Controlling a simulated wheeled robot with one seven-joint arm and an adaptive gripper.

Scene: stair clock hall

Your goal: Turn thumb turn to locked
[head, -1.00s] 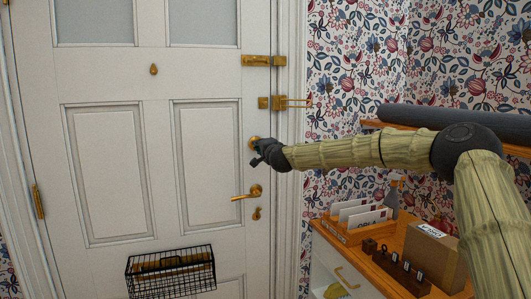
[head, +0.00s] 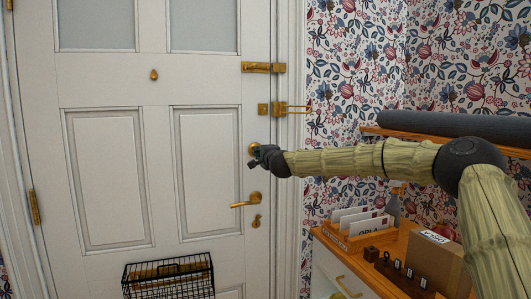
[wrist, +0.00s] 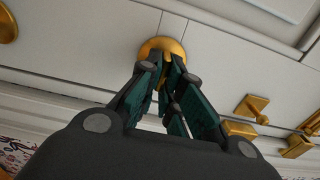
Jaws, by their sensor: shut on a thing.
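The brass thumb turn (head: 252,149) sits on the right side of the white door (head: 150,95), above the lever handle. In the head view my gripper (head: 256,158) largely covers it. In the wrist view the round brass plate of the thumb turn (wrist: 163,45) shows behind my gripper (wrist: 165,82). The dark green fingers are closed around the brass knob in its middle. Most of the knob is hidden between the fingers, so I cannot tell its exact angle.
A brass lever handle (head: 247,201) and a keyhole cover (head: 256,221) are below. A brass bolt (head: 263,68) and a door guard (head: 283,108) are above. A wire basket (head: 168,278) hangs low on the door. A cabinet with a letter rack (head: 355,232) stands right.

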